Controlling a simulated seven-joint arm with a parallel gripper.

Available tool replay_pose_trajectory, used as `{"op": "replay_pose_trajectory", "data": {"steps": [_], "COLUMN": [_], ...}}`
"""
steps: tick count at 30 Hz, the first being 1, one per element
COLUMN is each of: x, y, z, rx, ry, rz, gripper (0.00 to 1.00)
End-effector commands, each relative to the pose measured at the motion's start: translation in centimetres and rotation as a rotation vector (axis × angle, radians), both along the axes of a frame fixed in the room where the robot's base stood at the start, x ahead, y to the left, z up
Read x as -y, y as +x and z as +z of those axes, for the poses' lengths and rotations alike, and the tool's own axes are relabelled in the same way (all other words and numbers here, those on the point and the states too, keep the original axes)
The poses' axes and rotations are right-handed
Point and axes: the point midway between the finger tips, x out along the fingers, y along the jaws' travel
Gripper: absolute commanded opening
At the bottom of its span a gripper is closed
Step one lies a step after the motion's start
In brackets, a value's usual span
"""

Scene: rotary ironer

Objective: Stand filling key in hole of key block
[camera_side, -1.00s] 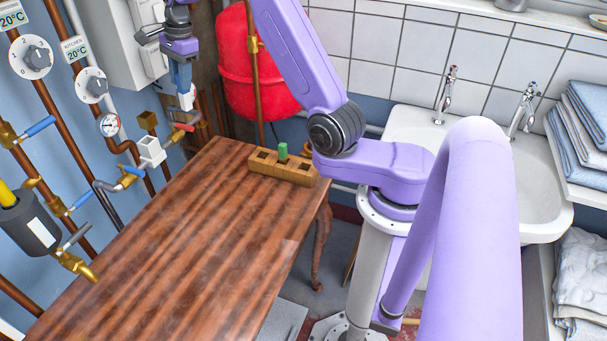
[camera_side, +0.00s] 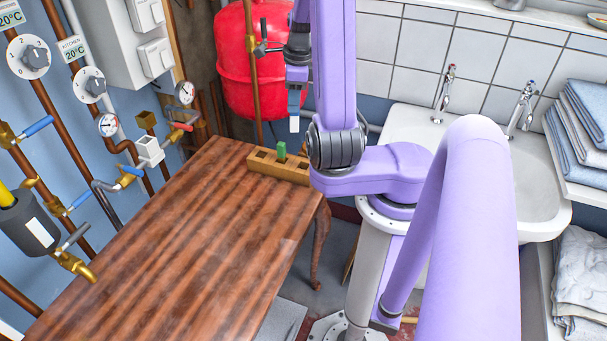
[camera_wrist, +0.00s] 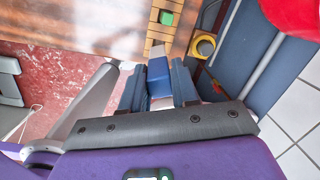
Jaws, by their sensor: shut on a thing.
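My gripper (camera_side: 294,88) is shut on the filling key (camera_side: 294,124), which has a blue upper part and a pale lower end pointing down. In the wrist view the blue key (camera_wrist: 158,72) sits between the two fingers of my gripper (camera_wrist: 157,84). The wooden key block (camera_side: 266,167) lies at the far right end of the table. The held key is above and slightly right of the green piece in the side view, apart from the block. The block (camera_wrist: 154,30) also shows in the wrist view.
The wooden table (camera_side: 170,240) is otherwise clear. A red tank (camera_side: 247,65) and a copper pipe stand behind the block. Pipes with valves (camera_side: 148,151) run along the left edge. A white sink (camera_side: 420,125) is at the right.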

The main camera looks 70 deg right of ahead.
Motion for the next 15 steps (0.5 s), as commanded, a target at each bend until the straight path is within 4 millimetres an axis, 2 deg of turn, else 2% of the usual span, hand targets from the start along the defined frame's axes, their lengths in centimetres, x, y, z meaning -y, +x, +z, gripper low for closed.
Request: {"op": "replay_pose_trajectory", "data": {"steps": [1,3,9,15], "x": [-0.5,-1.2,-3.6,-5.9], "y": [-1.6,-3.6,-8.9,-12.1], "z": [-0.3,-0.7,-1.8,-2.6], "rx": [-0.003,-0.005,-0.012,-0.017], "ry": [0.003,0.005,0.008,0.013], "rz": [-0.046,-0.108,-0.279,-0.395], "gripper": [0.00,0.00,0.00,0.00]}}
